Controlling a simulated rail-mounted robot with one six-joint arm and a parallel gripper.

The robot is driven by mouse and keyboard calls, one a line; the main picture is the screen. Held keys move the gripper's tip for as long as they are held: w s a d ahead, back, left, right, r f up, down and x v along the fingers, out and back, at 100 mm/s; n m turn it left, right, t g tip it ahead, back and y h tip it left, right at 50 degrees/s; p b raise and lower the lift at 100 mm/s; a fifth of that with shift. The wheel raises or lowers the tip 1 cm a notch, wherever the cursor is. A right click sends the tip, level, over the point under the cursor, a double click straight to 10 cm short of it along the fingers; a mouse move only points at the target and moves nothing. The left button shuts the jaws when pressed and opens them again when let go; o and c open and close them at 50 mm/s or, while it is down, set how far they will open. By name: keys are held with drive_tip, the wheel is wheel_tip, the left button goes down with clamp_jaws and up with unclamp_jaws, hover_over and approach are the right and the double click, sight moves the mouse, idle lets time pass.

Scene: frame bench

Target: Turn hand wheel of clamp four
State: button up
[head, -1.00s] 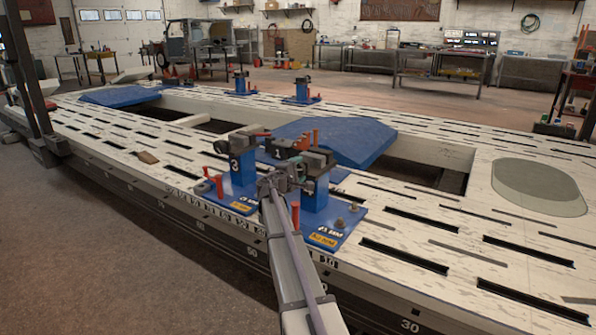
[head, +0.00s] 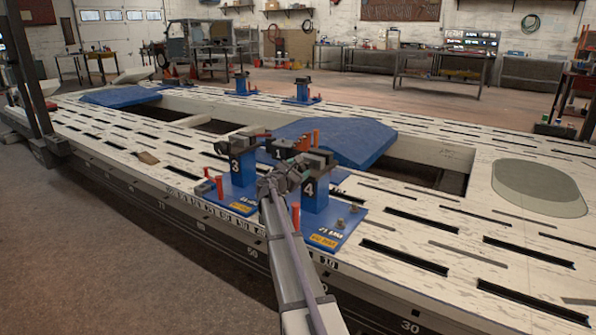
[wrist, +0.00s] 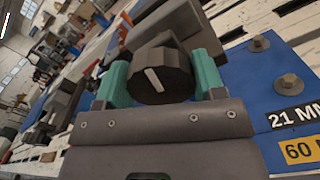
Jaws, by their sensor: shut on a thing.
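Clamp four (head: 315,195) is a blue post on a blue base plate with a black jaw head, marked with a white 4, in the head view. Its hand wheel (wrist: 160,76) is a black knob with a white line mark, seen close in the wrist view. My gripper (wrist: 163,84) has teal fingers, one on each side of the wheel, and is shut on it. The white line runs at a slant. In the head view my gripper (head: 281,178) is at the left side of clamp four, and the wheel is hidden there.
Clamp three (head: 237,168) stands just left of clamp four, close to my wrist. Red upright handles (head: 296,216) stand near both clamps. A blue ramp-like panel (head: 345,138) lies behind.

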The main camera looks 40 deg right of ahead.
drive_tip(key=shift+n, duration=1.6)
drive_tip(key=o, duration=0.9)
drive_tip(key=shift+w, duration=0.1)
drive_tip(key=shift+o, duration=0.2)
drive_tip(key=v, duration=1.1)
drive_tip(key=shift+d, duration=0.1)
